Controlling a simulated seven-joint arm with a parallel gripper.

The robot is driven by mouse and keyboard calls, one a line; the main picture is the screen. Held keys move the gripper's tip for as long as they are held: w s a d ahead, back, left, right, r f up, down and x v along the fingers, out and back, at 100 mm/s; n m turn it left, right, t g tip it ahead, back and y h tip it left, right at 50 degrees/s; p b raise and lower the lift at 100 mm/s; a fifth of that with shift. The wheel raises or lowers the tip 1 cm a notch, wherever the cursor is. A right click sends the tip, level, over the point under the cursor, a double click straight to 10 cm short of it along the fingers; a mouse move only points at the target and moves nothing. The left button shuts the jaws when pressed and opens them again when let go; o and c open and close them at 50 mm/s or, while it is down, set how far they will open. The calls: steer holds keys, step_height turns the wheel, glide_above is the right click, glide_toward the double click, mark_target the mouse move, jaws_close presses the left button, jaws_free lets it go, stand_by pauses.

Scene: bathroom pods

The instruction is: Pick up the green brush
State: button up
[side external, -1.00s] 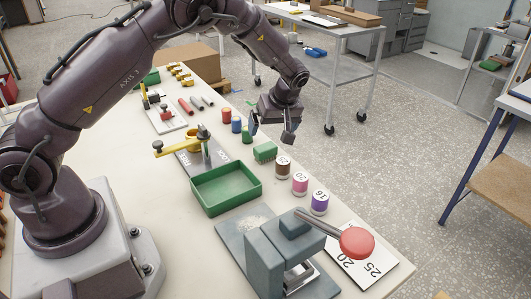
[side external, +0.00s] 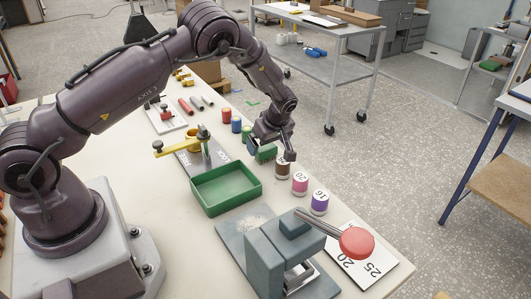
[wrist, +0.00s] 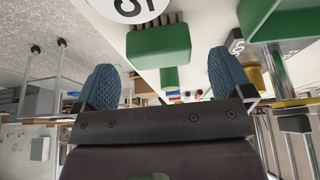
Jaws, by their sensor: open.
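The green brush (side external: 266,153) stands on the white bench, between the green tray and the row of labelled spools; my gripper partly hides it in the side view. In the wrist view the brush (wrist: 158,46) shows a green block with dark bristles and a narrower green part between the fingers. My gripper (side external: 272,151) is low over the brush, with its fingers apart. In the wrist view my gripper (wrist: 164,80) has a textured blue pad on either side, with a gap to the narrower green part. I cannot tell whether either finger touches the brush.
A green tray (side external: 257,183) lies left of the brush. Brown (side external: 283,171), pink (side external: 300,187) and purple (side external: 320,205) spools stand close on its near right side. A yellow-handled clamp (side external: 182,145) is to the left. A grey press with a red knob (side external: 357,243) is nearer the camera.

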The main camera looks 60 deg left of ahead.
mark_target(266, 147)
steer(key=x, duration=0.3)
steer(key=shift+a+f, duration=0.1)
steer(key=shift+f, duration=0.05)
steer(key=shift+c, duration=0.5)
steer(key=c, duration=0.9)
